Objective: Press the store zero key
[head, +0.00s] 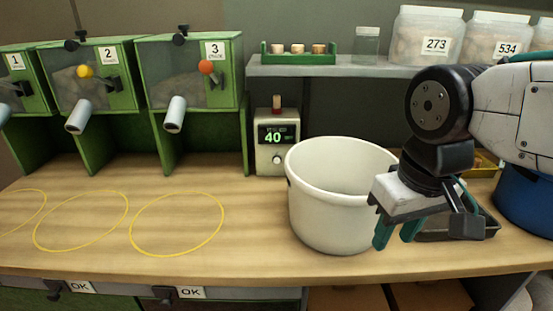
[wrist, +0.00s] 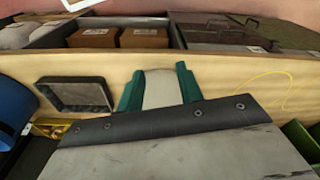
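A small cream device (head: 266,166) stands at the back of the bench, left of a white bucket (head: 330,215). Its dark display (head: 278,134) reads 40 in green, with small text above that I cannot read. Small controls show below the display; I cannot tell which is the store zero key. My gripper (head: 398,236) is at the bucket's right side in the head view, well away from the device, with teal fingers pointing down and apart. In the wrist view my gripper (wrist: 160,88) has a pale surface between its fingers, probably the bucket. The device is not seen there.
Green dispensers (head: 190,85) with spouts stand at the left, behind yellow circles (head: 177,224) on the clear bench. A shelf (head: 330,70) above holds a green cork rack (head: 300,58) and jars. A black tray (wrist: 75,94) and blue bin (wrist: 12,112) lie beside my gripper.

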